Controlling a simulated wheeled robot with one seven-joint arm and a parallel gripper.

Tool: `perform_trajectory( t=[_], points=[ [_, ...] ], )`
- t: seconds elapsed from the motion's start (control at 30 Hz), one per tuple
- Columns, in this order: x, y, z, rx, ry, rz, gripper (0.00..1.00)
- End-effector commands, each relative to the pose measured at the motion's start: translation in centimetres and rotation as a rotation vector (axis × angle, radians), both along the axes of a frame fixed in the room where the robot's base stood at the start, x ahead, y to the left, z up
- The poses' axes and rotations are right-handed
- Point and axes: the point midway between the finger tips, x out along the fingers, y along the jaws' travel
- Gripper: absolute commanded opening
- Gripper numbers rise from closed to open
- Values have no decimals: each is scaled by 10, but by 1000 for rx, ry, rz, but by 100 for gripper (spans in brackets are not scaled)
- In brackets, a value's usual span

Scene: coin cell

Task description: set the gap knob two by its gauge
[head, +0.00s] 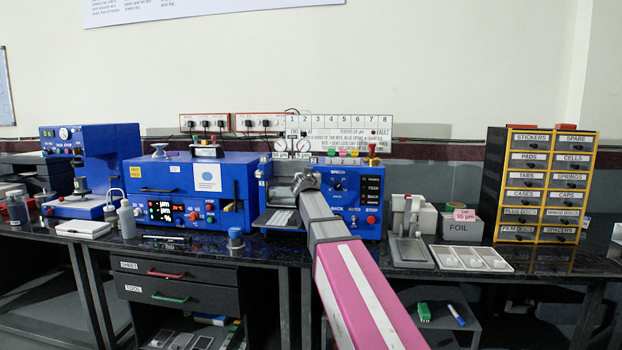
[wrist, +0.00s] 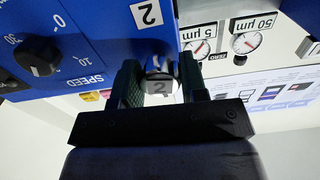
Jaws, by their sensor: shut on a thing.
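My gripper (wrist: 160,88) is shut on gap knob two (wrist: 160,84), a grey and silver knob marked 2, with one dark finger on each side. The wrist view shows it upside down. A white label plate with a 2 (wrist: 147,14) is on the blue housing beside it. Two round white dial gauges stand close by, one labelled 5 µm (wrist: 197,47) and one 50 µm (wrist: 246,43), each with a red needle. Their exact readings are too small to tell. In the head view the gauges (head: 281,145) stand above the blue coating machine (head: 343,213), and my arm hides the knob.
A speed knob (wrist: 38,57) is on the same machine's front. A blue oven (head: 192,180) stands to its left. A foil box (head: 462,227), a white tray (head: 471,258) and a drawer cabinet (head: 541,180) stand to the right.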

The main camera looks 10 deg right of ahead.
Motion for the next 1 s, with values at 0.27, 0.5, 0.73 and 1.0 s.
perform_trajectory(
  t=[0.27, 0.5, 0.73, 1.0],
  points=[
    [0, 0, 0, -234, 76, 0, 16],
    [0, 0, 0, -451, 146, 0, 16],
    [0, 0, 0, -658, 214, 0, 16],
    [0, 0, 0, -903, 293, 0, 16]
  ],
)
